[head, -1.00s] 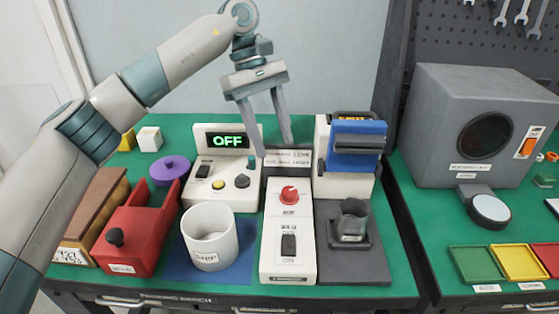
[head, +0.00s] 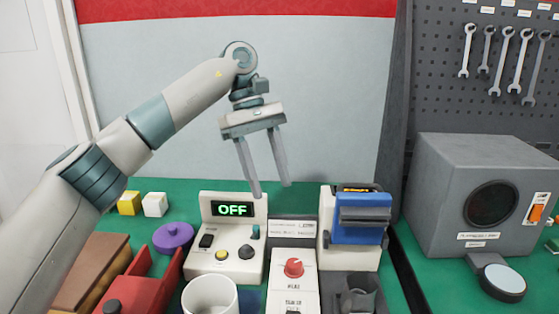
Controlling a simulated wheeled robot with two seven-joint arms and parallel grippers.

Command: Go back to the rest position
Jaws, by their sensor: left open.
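My left gripper (head: 271,190) is open and empty, its two fingers hanging down over the back of the green bench (head: 183,190). The fingertips show just above the OFF display unit (head: 233,240) and the white control box with a red knob (head: 293,268). Nothing is between the fingers. My right gripper is not in view.
A blue and white device (head: 352,228) stands right of the gripper. A grey box (head: 470,200) stands right.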

